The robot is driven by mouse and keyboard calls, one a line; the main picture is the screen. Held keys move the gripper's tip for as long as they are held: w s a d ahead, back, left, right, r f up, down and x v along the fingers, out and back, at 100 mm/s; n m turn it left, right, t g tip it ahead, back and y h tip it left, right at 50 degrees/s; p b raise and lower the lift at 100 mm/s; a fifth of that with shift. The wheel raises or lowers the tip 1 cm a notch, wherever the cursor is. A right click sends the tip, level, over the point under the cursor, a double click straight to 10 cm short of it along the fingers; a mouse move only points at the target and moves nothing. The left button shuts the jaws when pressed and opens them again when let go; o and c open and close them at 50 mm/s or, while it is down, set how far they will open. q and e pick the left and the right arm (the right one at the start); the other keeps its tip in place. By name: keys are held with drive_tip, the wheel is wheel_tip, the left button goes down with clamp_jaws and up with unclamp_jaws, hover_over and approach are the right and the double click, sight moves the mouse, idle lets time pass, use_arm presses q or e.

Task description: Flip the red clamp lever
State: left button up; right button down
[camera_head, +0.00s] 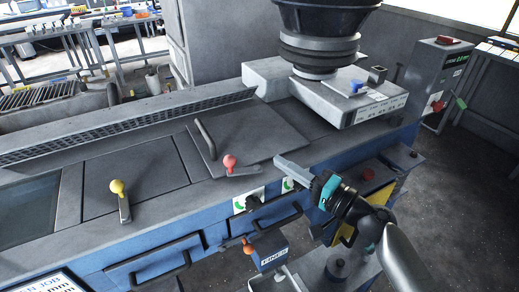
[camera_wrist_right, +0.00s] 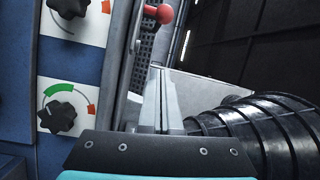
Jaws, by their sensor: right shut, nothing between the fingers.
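The red clamp lever (camera_head: 230,162) is a red ball on a short grey arm at the front edge of a hatch plate. In the right wrist view its red ball (camera_wrist_right: 157,14) is at the top, beyond the fingertips. My right gripper (camera_head: 279,163) is shut and empty, just right of the lever in the head view, and looks apart from it. Its closed fingers also show in the right wrist view (camera_wrist_right: 157,82). My left gripper is in neither view.
A yellow-knobbed lever (camera_head: 117,187) stands on the left panel. A loop handle (camera_head: 206,138) rises from the hatch plate. A black hopper (camera_head: 322,30) is behind my right gripper. Dials (camera_wrist_right: 60,115) line the blue front, with an orange-knobbed FINES box (camera_head: 268,248) below.

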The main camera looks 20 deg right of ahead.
sight(243, 173)
drive_tip(key=p+x, duration=0.1)
drive_tip(key=x, duration=0.9)
drive_tip(key=shift+a+r+p, duration=0.15)
drive_tip(key=shift+p, duration=0.15)
drive_tip(key=s+a, duration=0.1)
drive_tip(key=s+a+f+p, duration=0.1)
drive_tip(key=s, duration=0.1)
drive_tip(key=shift+a, duration=0.2)
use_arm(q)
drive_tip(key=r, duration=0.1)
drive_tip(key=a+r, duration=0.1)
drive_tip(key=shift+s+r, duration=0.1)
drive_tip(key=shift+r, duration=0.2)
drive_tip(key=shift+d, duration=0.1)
use_arm(e)
drive_tip(key=shift+s+a+f+n+g+y+b, duration=0.25)
drive_tip(key=shift+s+n+g+y+b, duration=0.35)
drive_tip(key=shift+b, duration=0.65)
drive_tip(key=shift+n+y+b, duration=0.3)
drive_tip(key=shift+y+b, duration=0.3)
drive_tip(key=shift+b, duration=0.1)
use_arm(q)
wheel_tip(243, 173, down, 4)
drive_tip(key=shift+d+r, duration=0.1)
use_arm(e)
drive_tip(key=shift+r+g, duration=0.1)
drive_tip(key=shift+g, duration=0.2)
drive_tip(key=shift+a, duration=0.1)
